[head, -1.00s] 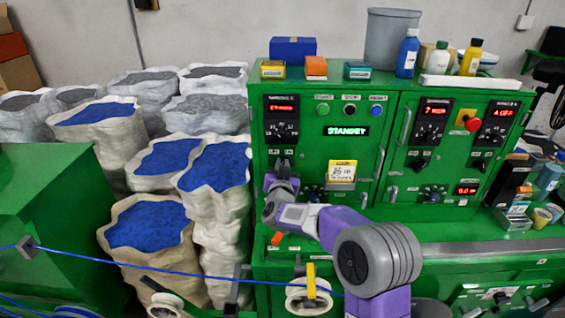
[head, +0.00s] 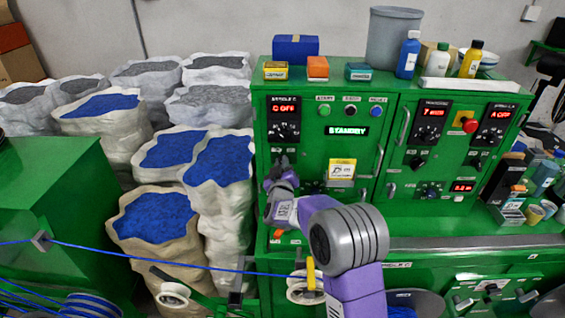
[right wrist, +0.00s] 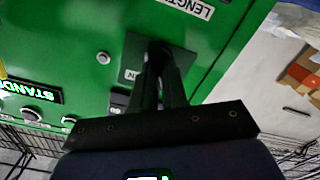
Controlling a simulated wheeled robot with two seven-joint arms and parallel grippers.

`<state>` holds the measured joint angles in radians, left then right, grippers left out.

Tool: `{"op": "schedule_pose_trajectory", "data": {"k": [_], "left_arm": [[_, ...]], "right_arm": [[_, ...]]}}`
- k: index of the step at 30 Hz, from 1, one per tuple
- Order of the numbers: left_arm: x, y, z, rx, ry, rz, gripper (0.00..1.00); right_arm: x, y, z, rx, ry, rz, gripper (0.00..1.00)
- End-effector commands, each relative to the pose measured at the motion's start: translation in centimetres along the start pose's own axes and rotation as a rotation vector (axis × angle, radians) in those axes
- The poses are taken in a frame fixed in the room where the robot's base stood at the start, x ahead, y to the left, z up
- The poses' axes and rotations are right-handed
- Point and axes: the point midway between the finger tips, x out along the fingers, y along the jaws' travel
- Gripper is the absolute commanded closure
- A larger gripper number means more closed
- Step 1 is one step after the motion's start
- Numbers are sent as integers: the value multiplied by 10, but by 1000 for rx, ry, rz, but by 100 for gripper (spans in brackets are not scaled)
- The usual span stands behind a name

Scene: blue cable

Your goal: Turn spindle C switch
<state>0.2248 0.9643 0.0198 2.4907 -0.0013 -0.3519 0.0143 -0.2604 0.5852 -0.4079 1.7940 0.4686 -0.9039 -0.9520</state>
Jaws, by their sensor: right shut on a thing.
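The green control cabinet (head: 400,160) has a left panel with a red display (head: 293,107) that appears to read "C OFF". A black round dial (head: 284,131) is under this display. My right gripper (head: 280,168) is at the panel below the dial, and its fingers and arm hide the switch there in the head view. In the right wrist view, my right gripper (right wrist: 160,62) is shut on a dark switch knob (right wrist: 157,46) on a dark plate. The knob's exact angle is hard to tell. My left gripper is not in view.
A red stop button (head: 470,125) and more dials are on the right panels. Blue cable (head: 180,265) runs across the front over a white pulley (head: 304,288). Sacks of pellets (head: 155,225) stand at left.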

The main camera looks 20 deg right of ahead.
Motion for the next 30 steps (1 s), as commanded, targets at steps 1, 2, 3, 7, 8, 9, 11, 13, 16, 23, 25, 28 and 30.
{"op": "schedule_pose_trajectory", "data": {"k": [1, 2, 3, 7, 8, 9, 11, 13, 16, 23, 25, 28, 30], "left_arm": [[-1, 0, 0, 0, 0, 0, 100], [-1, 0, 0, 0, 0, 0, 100], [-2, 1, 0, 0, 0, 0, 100], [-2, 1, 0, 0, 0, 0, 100], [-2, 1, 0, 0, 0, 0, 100], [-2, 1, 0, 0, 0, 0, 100], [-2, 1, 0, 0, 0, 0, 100], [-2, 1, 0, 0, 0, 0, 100], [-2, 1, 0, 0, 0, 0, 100], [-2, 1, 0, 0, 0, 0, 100], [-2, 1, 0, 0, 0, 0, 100], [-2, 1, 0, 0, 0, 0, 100], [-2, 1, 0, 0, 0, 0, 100]], "right_arm": [[0, 0, -1, -10, 2, 0, 100], [0, 0, -1, -14, 2, 0, 100], [0, 0, -1, -19, 2, 0, 100], [0, -1, 0, -28, 2, 0, 100], [0, -1, 0, -28, 2, 0, 100], [0, -1, 0, -29, 2, 0, 100], [0, -1, 0, -29, 2, 0, 100], [0, -1, 0, -29, 2, 0, 100], [0, -1, 0, -29, 1, 0, 100], [0, -1, 0, -28, 1, 0, 62], [0, 0, 0, -27, 1, 0, 62], [0, 0, 0, -27, 0, 0, 62], [-1, 0, 0, -27, 0, 0, 62]]}}
